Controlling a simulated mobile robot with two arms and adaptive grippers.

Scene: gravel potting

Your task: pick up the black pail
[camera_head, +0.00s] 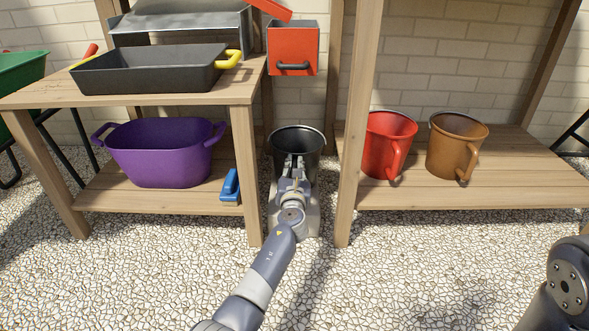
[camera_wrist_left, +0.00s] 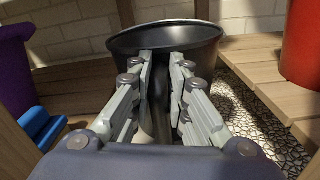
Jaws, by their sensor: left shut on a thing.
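The black pail (camera_head: 283,139) stands upright between the two wooden shelf units, with its open top facing up. My left gripper (camera_head: 296,160) reaches it from the front and hides its lower front. In the left wrist view the pail (camera_wrist_left: 203,40) is straight ahead, and the fingers of my left gripper (camera_wrist_left: 163,75) are shut on an upright dark part at its front, which looks like its handle. I cannot tell if the pail's base touches the ground. My right gripper is not in view; only part of my right arm shows at the lower right.
A red pail (camera_head: 378,140) and a brown pail (camera_head: 450,145) stand on the right lower shelf (camera_head: 480,196). A purple tub (camera_head: 160,155) and a blue object (camera_head: 230,187) are on the left lower shelf. A wooden post (camera_head: 348,180) rises close to the right of the black pail.

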